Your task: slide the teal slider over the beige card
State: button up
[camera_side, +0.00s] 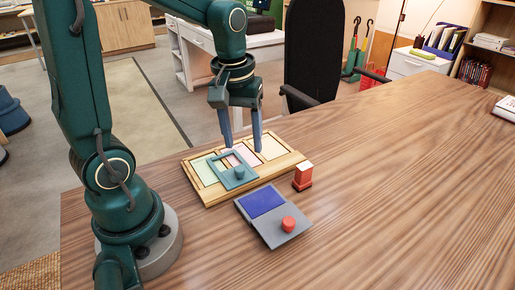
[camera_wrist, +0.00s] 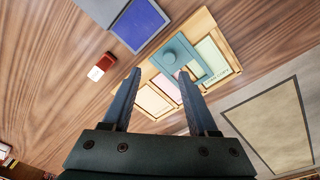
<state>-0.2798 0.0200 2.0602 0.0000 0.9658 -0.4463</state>
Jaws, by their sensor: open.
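A light wooden board (camera_side: 292,163) lies on the table with pale cards set in it. The teal slider (camera_side: 246,180), a flat plate with a round knob, sits on the board between the green card (camera_side: 203,172) and the pink card (camera_side: 240,154), partly covering the row. The beige card (camera_side: 271,146) is at the board's right end, uncovered by the slider. The slider also shows in the wrist view (camera_wrist: 176,55), with the beige card (camera_wrist: 152,102) nearer my gripper. My gripper (camera_side: 243,148) is open and empty above the board, its fingertips apart from the knob.
A grey box (camera_side: 270,232) with a blue panel and a red knob (camera_side: 288,224) lies in front of the board. A small red and white block (camera_side: 302,176) stands by the board's right corner. A black chair (camera_side: 313,50) stands behind.

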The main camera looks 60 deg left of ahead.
aim_at(240, 168)
jog(key=shift+a+f+g, duration=0.3)
jog(key=shift+a+f, duration=0.15)
jog(key=shift+f, duration=0.25)
jog(key=shift+s+a+f+n, duration=0.15)
jog(key=shift+a+f+n, duration=0.15)
jog(key=shift+f, duration=2.75)
jog(key=shift+c, duration=0.2)
grip_shut()
